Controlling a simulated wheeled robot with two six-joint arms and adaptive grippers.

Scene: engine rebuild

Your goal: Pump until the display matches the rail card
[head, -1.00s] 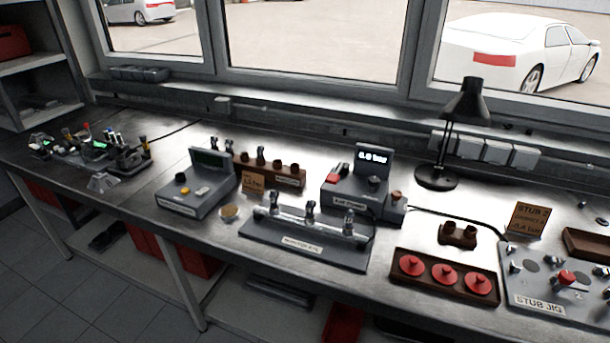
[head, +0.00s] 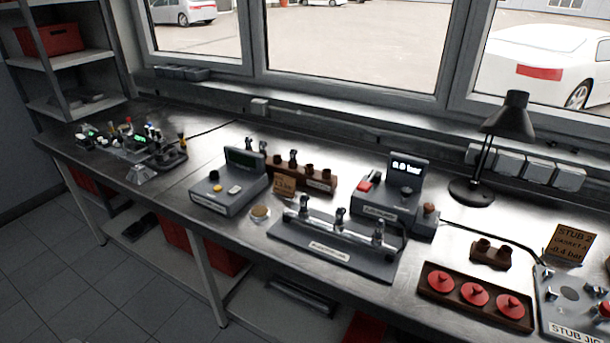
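The pump unit (head: 379,211) stands right of centre on the bench, with a red button (head: 364,187) on top. Its upright display (head: 407,167) is lit and seems to read 0.0 bar. The rail sits on a dark grey base (head: 300,240) and carries several upright fittings. Neither of my grippers is in view.
A grey control box (head: 228,197) stands left of the rail. A wooden tray (head: 430,287) with red caps, a black lamp (head: 472,190), an orange STUB 2 card (head: 571,243) and the stub jig (head: 565,318) are at the right. Small parts (head: 135,145) crowd the far left.

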